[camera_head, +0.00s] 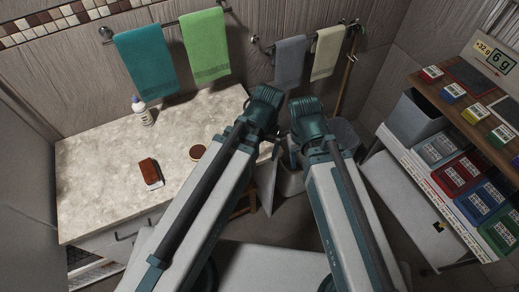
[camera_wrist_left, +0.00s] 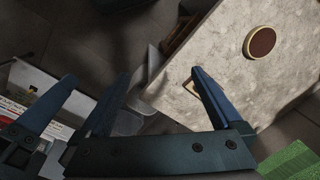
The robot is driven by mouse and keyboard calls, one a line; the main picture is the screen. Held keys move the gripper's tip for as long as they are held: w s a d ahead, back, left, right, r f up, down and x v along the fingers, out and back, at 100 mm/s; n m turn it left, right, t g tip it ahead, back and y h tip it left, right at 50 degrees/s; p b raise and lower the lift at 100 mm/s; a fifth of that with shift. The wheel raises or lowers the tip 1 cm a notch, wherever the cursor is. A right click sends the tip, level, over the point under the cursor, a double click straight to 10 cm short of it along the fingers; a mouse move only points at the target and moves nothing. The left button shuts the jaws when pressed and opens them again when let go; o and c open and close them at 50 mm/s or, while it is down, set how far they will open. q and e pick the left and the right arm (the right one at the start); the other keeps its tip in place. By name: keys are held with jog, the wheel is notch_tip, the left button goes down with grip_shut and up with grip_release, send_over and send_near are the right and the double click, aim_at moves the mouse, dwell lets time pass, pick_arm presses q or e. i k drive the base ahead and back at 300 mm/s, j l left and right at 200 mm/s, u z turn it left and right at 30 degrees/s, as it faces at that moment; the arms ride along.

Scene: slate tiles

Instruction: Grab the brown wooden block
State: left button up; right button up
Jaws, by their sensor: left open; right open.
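A reddish-brown block-shaped thing with a pale, marked end (camera_head: 150,172) lies on the left part of the stone counter in the head view. Whether it is wood I cannot tell. My left gripper (camera_wrist_left: 160,75) is open and empty in the left wrist view, off the counter's edge. In the head view its arm ends right of the counter, well to the right of the block. My right gripper (camera_head: 297,152) is beside it, open, farther from the block. In the left wrist view a small brown piece with a pale border (camera_wrist_left: 197,88) is mostly hidden behind a left finger.
A round brown disc with a pale rim (camera_head: 197,152) lies on the counter (camera_head: 95,170); it also shows in the left wrist view (camera_wrist_left: 261,42). A white bottle (camera_head: 143,112) stands at the back. Towels hang above. A shelf with coloured boxes (camera_head: 459,176) stands right.

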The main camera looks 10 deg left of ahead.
aim_at(148, 173)
jog(key=k+u, duration=0.1)
jog(key=u, duration=1.55)
jog(key=k+l, duration=0.15)
jog(key=l, duration=0.2)
jog(key=k+l, duration=0.15)
jog(key=l, duration=0.25)
jog(key=k+l+u, duration=0.1)
jog(key=l, duration=0.25)
jog(key=k+l, duration=0.2)
jog(key=l, duration=0.15)
